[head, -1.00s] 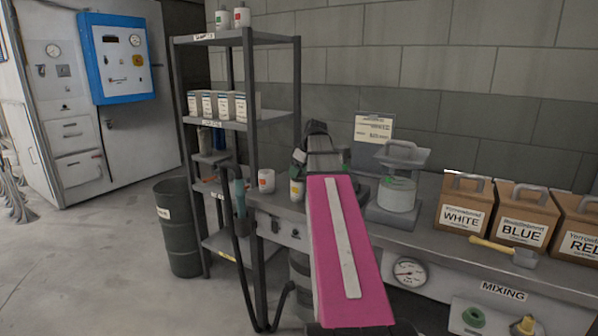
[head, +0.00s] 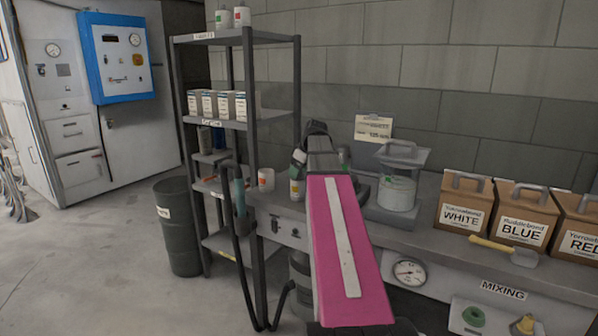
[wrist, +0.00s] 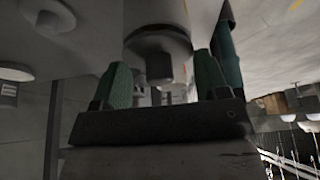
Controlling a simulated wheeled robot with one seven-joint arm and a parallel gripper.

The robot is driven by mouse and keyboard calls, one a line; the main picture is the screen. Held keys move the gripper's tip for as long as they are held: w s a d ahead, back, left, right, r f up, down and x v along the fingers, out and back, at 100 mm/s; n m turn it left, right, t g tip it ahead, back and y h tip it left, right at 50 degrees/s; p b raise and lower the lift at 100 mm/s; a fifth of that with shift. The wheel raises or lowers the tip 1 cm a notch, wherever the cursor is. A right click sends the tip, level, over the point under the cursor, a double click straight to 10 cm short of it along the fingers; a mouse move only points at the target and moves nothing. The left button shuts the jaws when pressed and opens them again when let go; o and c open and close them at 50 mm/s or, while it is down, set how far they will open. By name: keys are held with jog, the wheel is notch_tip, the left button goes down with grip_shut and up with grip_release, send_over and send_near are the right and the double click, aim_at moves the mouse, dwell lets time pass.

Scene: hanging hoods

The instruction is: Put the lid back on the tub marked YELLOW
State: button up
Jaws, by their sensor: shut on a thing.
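The tub marked YELLOW does not show by its label in either view. Brown tubs marked WHITE (head: 463,217), BLUE (head: 521,232) and RED (head: 585,242) stand in a row on the bench at right, each with a grey handle on top. My gripper (wrist: 160,85) has green fingers in the wrist view. It is shut on a grey round thing (wrist: 158,66), with a wider disc shape beyond it. I cannot tell for sure whether this is a lid. In the head view my pink arm hides most of my gripper.
A dark shelf rack (head: 250,90) and a green drum (head: 178,228) stand at left. Small jars (head: 266,178) stand near my arm.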

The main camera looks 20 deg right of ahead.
jog(key=o, duration=1)
jog(key=shift+r, duration=0.15)
jog(key=shift+r, duration=3.4)
grip_shut()
